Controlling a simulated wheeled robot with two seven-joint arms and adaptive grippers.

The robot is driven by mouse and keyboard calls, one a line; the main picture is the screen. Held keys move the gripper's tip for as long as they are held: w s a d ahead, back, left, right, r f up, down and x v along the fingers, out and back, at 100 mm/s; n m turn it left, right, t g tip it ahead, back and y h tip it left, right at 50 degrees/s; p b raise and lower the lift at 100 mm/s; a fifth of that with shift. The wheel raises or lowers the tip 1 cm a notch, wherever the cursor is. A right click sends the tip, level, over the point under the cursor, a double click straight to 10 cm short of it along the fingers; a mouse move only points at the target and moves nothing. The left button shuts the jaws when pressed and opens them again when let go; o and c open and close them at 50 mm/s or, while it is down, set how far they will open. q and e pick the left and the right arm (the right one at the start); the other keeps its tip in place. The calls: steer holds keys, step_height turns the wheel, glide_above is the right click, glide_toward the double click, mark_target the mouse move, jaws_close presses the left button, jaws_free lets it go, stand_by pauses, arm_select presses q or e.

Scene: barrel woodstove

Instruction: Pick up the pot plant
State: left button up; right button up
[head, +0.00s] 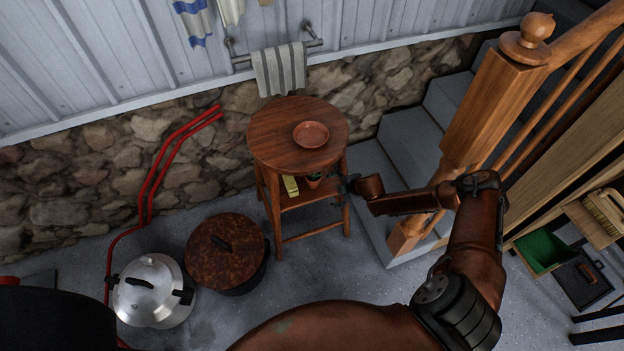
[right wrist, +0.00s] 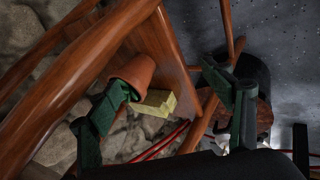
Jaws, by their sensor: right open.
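The pot plant (head: 314,182), a small terracotta pot with a bit of green, stands on the lower shelf of a round wooden side table (head: 265,128). The tabletop partly covers it in the head view. My right gripper (head: 343,186) is open at the table's right side, near a leg. In the right wrist view its dark green fingers (right wrist: 166,82) are spread, one overlapping the pot's lower edge. Contact cannot be told. My left gripper is out of view.
A yellow block (head: 290,186) lies beside the pot on the shelf. A shallow clay saucer (head: 311,134) rests on the tabletop. Table legs stand close around the gripper. Steps and a wooden newel post (head: 490,105) are right; a rusty lidded pot (head: 225,252) is left.

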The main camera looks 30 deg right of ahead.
mark_target(316, 176)
steer(key=w, duration=0.2)
steer(key=w+b, duration=0.1)
steer(key=shift+w+a+f, duration=0.1)
steer(key=shift+w+a, duration=0.4)
steer(key=shift+w, duration=0.5)
steer(key=w, duration=0.1)
steer(key=w+b, duration=0.1)
steer(key=w, duration=0.1)
steer(key=w+a+b, duration=0.1)
steer(key=shift+w+f, duration=0.3)
steer(key=shift+f, duration=0.1)
steer(key=shift+w+b, duration=0.15)
steer(key=shift+b, duration=0.15)
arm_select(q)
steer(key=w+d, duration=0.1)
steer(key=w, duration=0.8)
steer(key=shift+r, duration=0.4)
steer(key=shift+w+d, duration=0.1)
arm_select(e)
steer(key=shift+c, duration=0.3)
steer(key=c, duration=1.6)
steer(key=shift+c, duration=0.2)
